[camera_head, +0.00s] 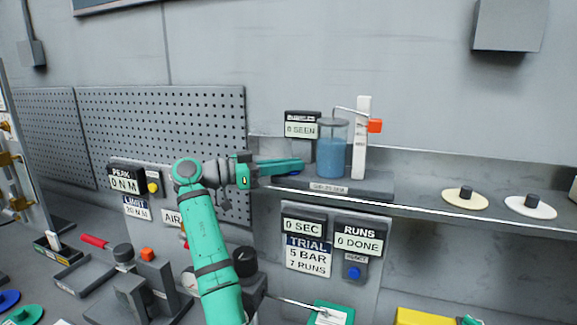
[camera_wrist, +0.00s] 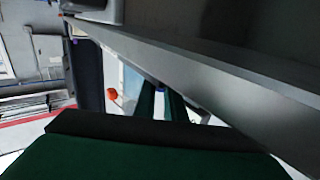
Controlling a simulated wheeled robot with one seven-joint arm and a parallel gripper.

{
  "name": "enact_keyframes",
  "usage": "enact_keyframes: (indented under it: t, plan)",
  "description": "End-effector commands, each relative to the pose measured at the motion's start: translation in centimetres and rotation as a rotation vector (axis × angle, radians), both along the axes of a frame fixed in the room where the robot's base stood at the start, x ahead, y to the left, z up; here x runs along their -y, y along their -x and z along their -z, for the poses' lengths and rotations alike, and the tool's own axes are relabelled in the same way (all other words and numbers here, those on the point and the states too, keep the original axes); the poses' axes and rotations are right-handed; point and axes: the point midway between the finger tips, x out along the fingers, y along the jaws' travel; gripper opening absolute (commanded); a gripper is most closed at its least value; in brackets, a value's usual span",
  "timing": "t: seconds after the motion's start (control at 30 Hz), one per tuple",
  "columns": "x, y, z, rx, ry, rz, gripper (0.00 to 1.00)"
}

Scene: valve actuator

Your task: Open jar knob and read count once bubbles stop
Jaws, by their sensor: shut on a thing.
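A clear jar (camera_head: 331,152) of blue liquid stands on a grey base on the wall shelf. No bubbles can be made out in it at this size. A counter display (camera_head: 301,130) to its left reads 0 SEEN. My gripper (camera_head: 298,167) is just left of the jar, below the display, with its fingers pointing right. It is shut on a small blue part (camera_wrist: 159,87), mostly hidden between the teal fingers in the wrist view. I cannot tell if this part is the jar knob. An orange knob (camera_head: 375,126) sits on a white post right of the jar, apart from my gripper.
The shelf (camera_head: 425,197) has a raised front edge and carries two discs with dark knobs (camera_head: 465,198) at right. Below are a 0 SEC timer (camera_head: 303,223) and a RUNS display (camera_head: 358,236) reading 0 DONE. A pegboard (camera_head: 160,125) is at left.

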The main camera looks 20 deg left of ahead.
Motion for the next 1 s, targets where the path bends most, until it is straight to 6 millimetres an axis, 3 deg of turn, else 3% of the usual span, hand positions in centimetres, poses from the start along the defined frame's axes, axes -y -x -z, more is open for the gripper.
enact_keyframes:
  t: [0.17, 0.2, 0.27, 0.67, 1.0]
  plan:
    - [0.0, 0.0, -0.1, 0.0, 0.0, -0.002, 0.0]
    - [-0.1, 0.0, -0.1, 0.0, 0.0, -0.002, 0.17]
    - [-0.1, 0.0, -0.1, 0.0, 0.0, -0.003, 0.29]
    - [-0.9, 0.5, 0.0, -0.001, -0.001, -0.005, 0.29]
    - [-5.6, 4.0, -0.1, 0.001, -0.001, -0.007, 0.29]
